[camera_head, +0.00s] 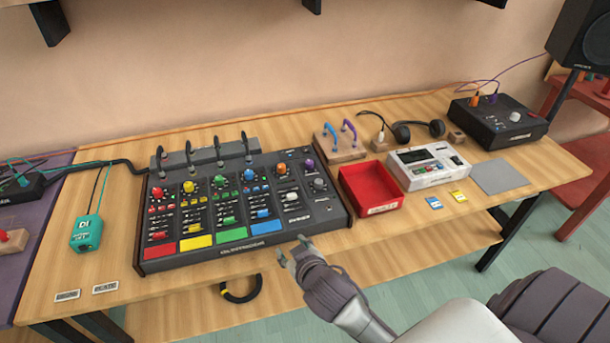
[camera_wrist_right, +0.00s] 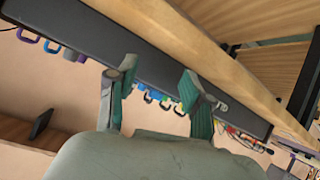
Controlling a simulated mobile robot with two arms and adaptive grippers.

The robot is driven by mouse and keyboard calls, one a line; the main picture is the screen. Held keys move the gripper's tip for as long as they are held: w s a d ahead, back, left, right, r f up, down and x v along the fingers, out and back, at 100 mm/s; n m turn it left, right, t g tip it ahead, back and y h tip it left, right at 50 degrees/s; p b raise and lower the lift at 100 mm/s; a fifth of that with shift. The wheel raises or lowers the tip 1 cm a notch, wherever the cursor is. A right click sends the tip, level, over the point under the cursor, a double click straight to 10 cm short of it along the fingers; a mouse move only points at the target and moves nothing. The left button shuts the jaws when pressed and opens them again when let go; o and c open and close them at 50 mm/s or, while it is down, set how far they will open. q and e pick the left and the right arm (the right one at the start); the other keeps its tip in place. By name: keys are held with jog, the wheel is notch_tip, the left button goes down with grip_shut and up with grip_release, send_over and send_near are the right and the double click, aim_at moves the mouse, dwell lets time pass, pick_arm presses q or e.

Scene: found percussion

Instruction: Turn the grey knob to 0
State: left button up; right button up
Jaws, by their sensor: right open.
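The black mixer panel (camera_head: 155,252) lies on the wooden table with rows of coloured knobs and faders. A grey knob (camera_head: 320,184) sits near its right edge, below a purple knob (camera_head: 309,164). Its pointer and markings are too small to read. My right gripper (camera_head: 291,250) is open and empty at the mixer's front edge, below and left of the grey knob and apart from it. In the right wrist view, my two right fingers (camera_wrist_right: 150,84) stand apart before the mixer's dark front side (camera_wrist_right: 140,50). My left gripper is not in view.
A red tray (camera_head: 371,205), a white device (camera_head: 428,168) and headphones (camera_head: 418,130) stand right of the mixer. A black box (camera_head: 500,130) with a pale knob is further right. A teal box (camera_head: 88,233) lies to the left. Upright cable plugs (camera_head: 216,147) line the mixer's back.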

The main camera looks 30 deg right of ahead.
jog(key=w+r+t, duration=0.1)
jog(key=w+r, duration=0.1)
jog(key=w+a+r+t, duration=0.1)
jog(key=w+r, duration=0.1)
jog(key=w+r+n+t+y, duration=0.1)
jog(key=w+r, duration=0.1)
jog(key=shift+a+r+t, duration=0.15)
jog(key=shift+r+t, duration=0.2)
jog(key=shift+t, duration=0.05)
jog(key=w+a+r+n+t+y, duration=0.1)
jog(key=w+a+r+n+y, duration=0.3)
jog(key=a+r+n+y, duration=0.15)
jog(key=w+a+r+n+t+y, duration=0.1)
jog(key=w+a+r+n+y, duration=0.35)
jog(key=r+y, duration=0.2)
jog(key=n+g+h, duration=0.3)
jog(key=g+h, duration=0.9)
jog(key=g, duration=0.5)
send_over(319, 181)
jog(key=f, duration=0.2)
notch_tip(319, 181, down, 13)
jog(key=shift+p, duration=1.25)
